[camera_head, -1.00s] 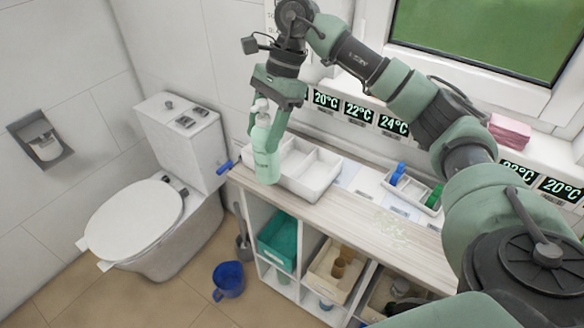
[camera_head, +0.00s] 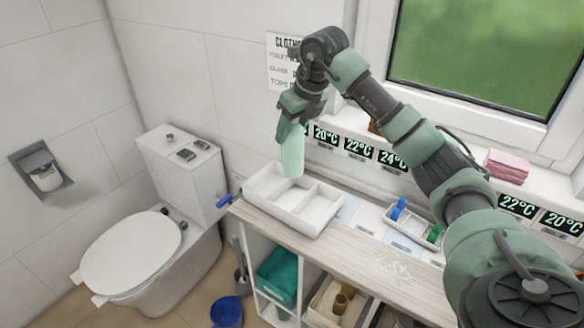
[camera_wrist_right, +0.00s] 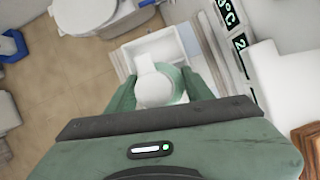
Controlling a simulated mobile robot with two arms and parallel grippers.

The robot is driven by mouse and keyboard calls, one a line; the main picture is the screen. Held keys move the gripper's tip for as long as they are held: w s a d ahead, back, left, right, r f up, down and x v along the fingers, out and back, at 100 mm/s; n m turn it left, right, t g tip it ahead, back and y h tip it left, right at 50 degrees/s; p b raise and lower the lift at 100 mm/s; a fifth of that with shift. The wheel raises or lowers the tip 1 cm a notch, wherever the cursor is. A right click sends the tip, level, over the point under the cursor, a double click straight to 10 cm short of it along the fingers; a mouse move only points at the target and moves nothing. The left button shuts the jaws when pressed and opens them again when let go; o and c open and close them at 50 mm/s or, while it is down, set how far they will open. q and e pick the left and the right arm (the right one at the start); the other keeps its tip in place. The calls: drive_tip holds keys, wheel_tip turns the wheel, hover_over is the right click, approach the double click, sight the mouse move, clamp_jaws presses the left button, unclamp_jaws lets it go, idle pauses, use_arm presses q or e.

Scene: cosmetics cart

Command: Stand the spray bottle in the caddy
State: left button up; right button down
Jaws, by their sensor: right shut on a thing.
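The spray bottle (camera_head: 292,152) is pale green and hangs roughly upright above the caddy. My right gripper (camera_head: 291,117) is shut on its top part, which hides the spray head in the head view. In the right wrist view the bottle's white head (camera_wrist_right: 154,84) shows between the fingers of the gripper (camera_wrist_right: 158,92). The caddy (camera_head: 318,222) is a white divided tray on the counter, and its compartments look empty. The bottle's lower end appears over the caddy's back part; I cannot tell the exact gap. My left gripper is not in view.
A smaller tray (camera_head: 408,236) with blue and green items stands right of the caddy on the wooden counter (camera_head: 350,254). The wall with temperature displays (camera_head: 358,147) is close behind. A toilet (camera_head: 130,240) stands left. Pink cloths (camera_head: 507,165) lie on the sill.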

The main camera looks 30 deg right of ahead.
sight(292, 166)
wheel_tip(292, 166, down, 8)
drive_tip(key=shift+r+p, duration=0.25)
drive_tip(key=shift+p, duration=0.4)
wheel_tip(292, 166, down, 4)
drive_tip(key=shift+r+p, duration=0.2)
drive_tip(key=shift+p, duration=0.3)
drive_tip(key=shift+f, duration=0.25)
drive_tip(key=c, duration=0.6)
unclamp_jaws()
